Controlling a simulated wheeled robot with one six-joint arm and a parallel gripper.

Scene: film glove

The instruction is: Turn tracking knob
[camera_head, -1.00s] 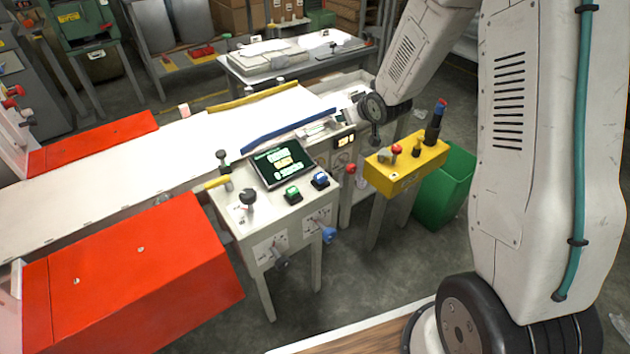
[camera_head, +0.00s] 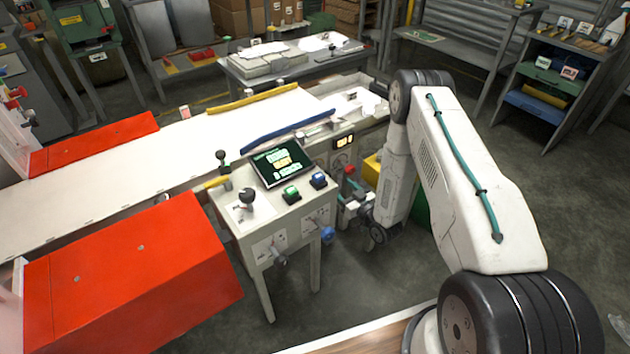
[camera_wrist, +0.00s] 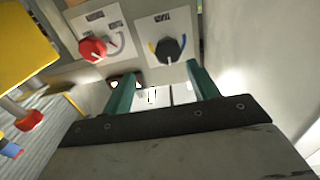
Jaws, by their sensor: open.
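In the wrist view, a dark round knob (camera_wrist: 168,48) with a white pointer sits on a pale plate with a blue and yellow arc. Its small label is blurred but looks like "TRACK". A red knob (camera_wrist: 93,49) sits on a similar plate to its left. My gripper (camera_wrist: 160,82) is open, its two teal fingers apart with nothing held between them. The fingertips are just below the dark knob in the picture, and I see no contact. In the head view my gripper (camera_head: 352,205) is low beside the console's right side, small and partly hidden. The dark knob cannot be made out there.
A control console (camera_head: 245,215) with a screen (camera_head: 283,166) stands left of my gripper. A yellow box (camera_head: 371,170) is partly hidden behind my arm; yellow also shows close at the wrist view's left. A pale wall (camera_wrist: 255,60) is close on the right.

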